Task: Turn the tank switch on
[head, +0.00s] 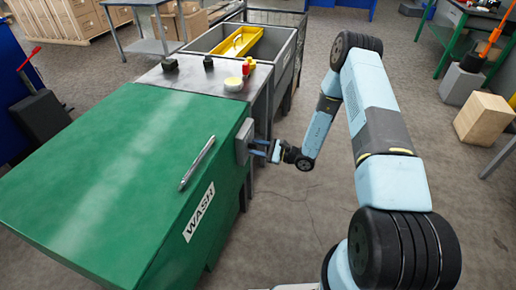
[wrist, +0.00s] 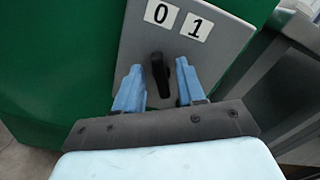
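The tank switch is a black knob (wrist: 160,78) on a grey plate (wrist: 140,38) fixed to the green wash tank (head: 120,165). Its upper end points roughly at the white 0 label (wrist: 162,13); the 1 label (wrist: 195,28) is to the right of that. In the head view the grey switch box (head: 243,141) shows on the tank's right side, its face turned away. My gripper (wrist: 159,70) is open, with one blue finger on each side of the knob. A gap shows on both sides. In the head view my gripper (head: 262,149) is right beside the box.
A silver bar handle (head: 198,163) and a WASH label (head: 199,212) are on the green tank. Behind it is a grey top with small black, red and yellow items, then a basin with a yellow tray (head: 237,42). A wooden box (head: 483,119) stands right. The floor between is clear.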

